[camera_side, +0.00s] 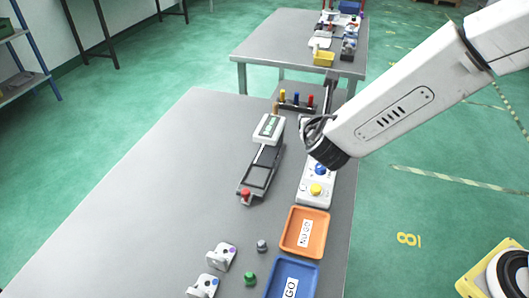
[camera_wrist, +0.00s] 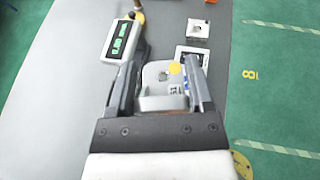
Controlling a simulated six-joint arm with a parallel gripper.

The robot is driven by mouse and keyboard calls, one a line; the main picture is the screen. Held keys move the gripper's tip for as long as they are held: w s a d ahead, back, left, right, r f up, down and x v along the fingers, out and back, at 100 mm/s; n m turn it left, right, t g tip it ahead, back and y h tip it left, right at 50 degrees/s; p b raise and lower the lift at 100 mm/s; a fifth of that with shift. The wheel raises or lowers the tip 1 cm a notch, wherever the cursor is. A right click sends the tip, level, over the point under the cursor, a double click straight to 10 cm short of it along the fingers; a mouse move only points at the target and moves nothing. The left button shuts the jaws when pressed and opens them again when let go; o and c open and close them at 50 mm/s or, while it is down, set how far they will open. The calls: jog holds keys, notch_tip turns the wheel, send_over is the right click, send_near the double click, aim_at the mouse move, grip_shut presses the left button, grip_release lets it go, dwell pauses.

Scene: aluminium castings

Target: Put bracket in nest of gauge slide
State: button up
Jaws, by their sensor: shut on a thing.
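My gripper (camera_wrist: 160,62) is shut on a pale grey-white bracket (camera_wrist: 158,82) with a yellow dot; it sits between the two dark fingers in the wrist view. In the side view my wrist hides the fingers and the held bracket. The gauge slide (camera_side: 261,172) is a long dark frame with a red knob at its near end and a white box with a green display (camera_side: 268,128) at its far end. The display box also shows in the wrist view (camera_wrist: 121,41), ahead and left of my gripper. The slide's nest cannot be made out.
A white panel with blue and yellow knobs (camera_side: 311,195) stands right of the slide. Nearer are an orange NO GO tray (camera_side: 289,246), a blue GO tray (camera_side: 272,291), two white brackets (camera_side: 220,257) and small green and grey pieces. The table's left side (camera_side: 150,190) is clear.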

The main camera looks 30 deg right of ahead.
jog(key=d+r+n+t+y, duration=0.1)
jog(key=d+r, duration=0.3)
jog(key=d, duration=0.8)
jog(key=shift+s+d+n+y, duration=0.15)
jog(key=shift+d+n+y, duration=0.05)
jog(key=shift+n+y, duration=0.6)
jog(key=shift+r, duration=0.1)
jog(key=shift+a, duration=0.1)
jog(key=a+f+m+h, duration=0.1)
jog(key=a, duration=0.2)
jog(key=w+a+f+m+h, duration=0.1)
jog(key=a, duration=0.2)
jog(key=a+f+m+g+h, duration=0.1)
jog(key=a, duration=0.3)
jog(key=shift+w+f, duration=0.3)
jog(key=shift+w, duration=0.05)
jog(key=s+a+f+m+g+h, duration=0.2)
jog(key=s+a+f, duration=0.2)
jog(key=a, duration=0.3)
jog(key=shift+s+a+f+m+h, duration=0.15)
jog(key=shift+s+f+m+h, duration=0.15)
jog(key=shift+s, duration=0.15)
jog(key=shift+w, duration=0.1)
